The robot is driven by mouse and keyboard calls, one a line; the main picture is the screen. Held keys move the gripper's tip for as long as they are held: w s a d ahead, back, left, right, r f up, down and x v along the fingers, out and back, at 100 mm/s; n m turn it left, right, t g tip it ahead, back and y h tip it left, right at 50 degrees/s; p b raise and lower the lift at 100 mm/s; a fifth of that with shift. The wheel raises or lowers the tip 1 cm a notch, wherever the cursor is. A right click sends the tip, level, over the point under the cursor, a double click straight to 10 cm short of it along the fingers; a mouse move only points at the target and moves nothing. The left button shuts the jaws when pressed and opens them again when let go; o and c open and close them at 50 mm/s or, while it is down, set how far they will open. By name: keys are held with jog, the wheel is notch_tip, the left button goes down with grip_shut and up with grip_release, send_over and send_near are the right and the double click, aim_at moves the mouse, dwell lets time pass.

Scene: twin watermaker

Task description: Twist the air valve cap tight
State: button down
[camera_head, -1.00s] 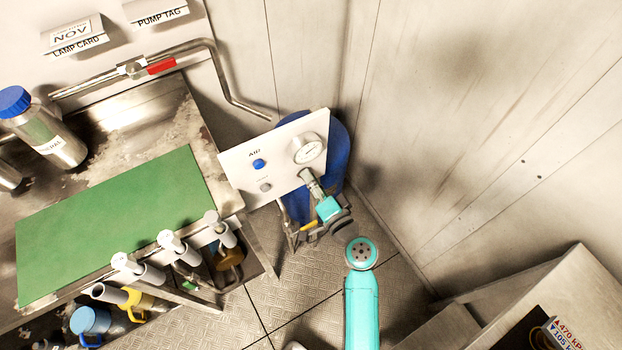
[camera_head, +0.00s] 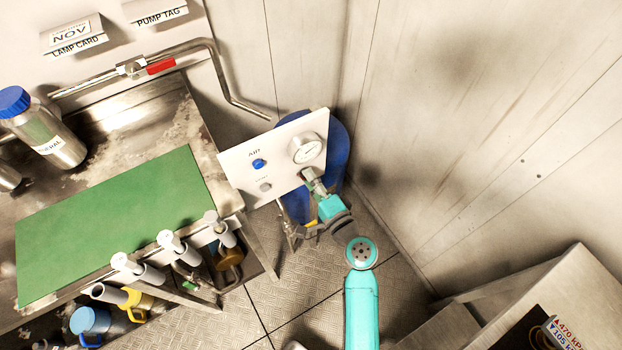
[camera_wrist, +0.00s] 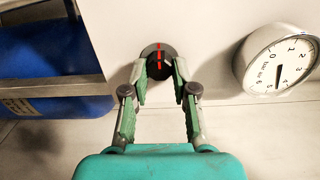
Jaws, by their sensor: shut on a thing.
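The air valve cap (camera_wrist: 160,70) is a dark round knob with a red stripe on the pale panel, centred in the wrist view. My gripper (camera_wrist: 160,75) has its two fingers on either side of the cap and is shut on it. In the head view my gripper (camera_head: 312,182) reaches the lower right part of the white AIR panel (camera_head: 235,172); the cap is hidden there behind the fingers. A round gauge (camera_wrist: 277,62) sits to the right of the cap in the wrist view, and above my gripper in the head view (camera_head: 306,148).
A blue tank (camera_head: 338,150) stands behind the panel. A blue button (camera_head: 258,164) and a grey one (camera_head: 265,187) are on the panel. The metal bench with its green mat (camera_head: 115,220) is at left. Walls close in on the right.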

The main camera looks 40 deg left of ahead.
jog(key=c, duration=0.9)
grip_release()
jog(key=v, duration=1.2)
jog(key=shift+f, duration=0.1)
jog(key=shift+s, duration=0.15)
